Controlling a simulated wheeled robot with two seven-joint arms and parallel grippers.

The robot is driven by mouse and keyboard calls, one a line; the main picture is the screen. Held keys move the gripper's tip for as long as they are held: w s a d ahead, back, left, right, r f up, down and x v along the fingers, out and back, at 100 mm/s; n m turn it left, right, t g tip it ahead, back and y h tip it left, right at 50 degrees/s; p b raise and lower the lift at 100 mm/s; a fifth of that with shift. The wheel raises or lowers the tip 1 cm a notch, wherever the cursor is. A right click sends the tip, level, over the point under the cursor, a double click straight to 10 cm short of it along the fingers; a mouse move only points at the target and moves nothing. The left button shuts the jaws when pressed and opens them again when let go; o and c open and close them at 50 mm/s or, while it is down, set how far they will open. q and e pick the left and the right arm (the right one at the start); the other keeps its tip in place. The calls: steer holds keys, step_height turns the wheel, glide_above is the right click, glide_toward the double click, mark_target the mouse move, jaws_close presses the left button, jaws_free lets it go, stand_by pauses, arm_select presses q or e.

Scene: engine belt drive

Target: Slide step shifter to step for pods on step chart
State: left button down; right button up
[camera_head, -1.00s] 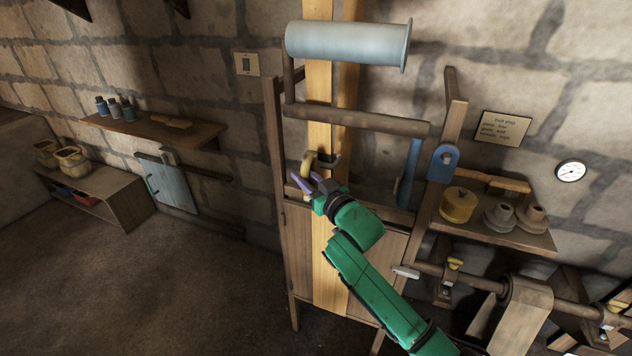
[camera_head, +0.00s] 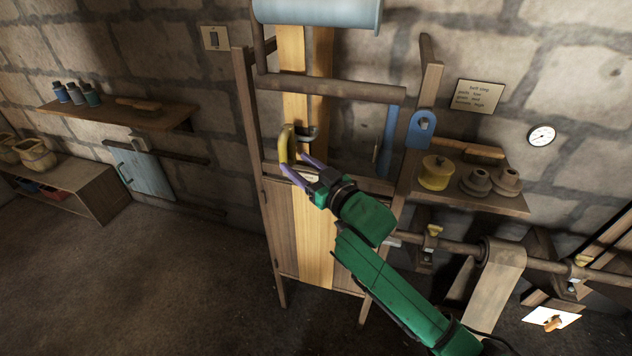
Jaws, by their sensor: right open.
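The wall card with lettering (camera_head: 478,96), on the stone wall at right, looks like the step chart; its words are too small to read surely. I cannot tell surely which part is the step shifter. A yellow curved handle (camera_head: 287,146) stands on the wooden frame, beside a dark hook (camera_head: 309,133). My right gripper (camera_head: 297,170) is open, its two purple fingers just below and right of the yellow handle; nothing shows between them, and I cannot tell whether they touch it. My left gripper is not in view.
A shelf (camera_head: 510,203) at right holds a yellow spool (camera_head: 437,173) and grey-brown stepped pieces (camera_head: 475,182). Below it runs a shaft (camera_head: 462,245) with yellow-topped fittings (camera_head: 433,231). A pale roller (camera_head: 318,14) hangs above. The floor at left (camera_head: 150,285) is clear.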

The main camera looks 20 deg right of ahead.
steer(key=b+v, duration=0.1)
steer(key=v, duration=0.6)
steer(key=shift+a, duration=0.1)
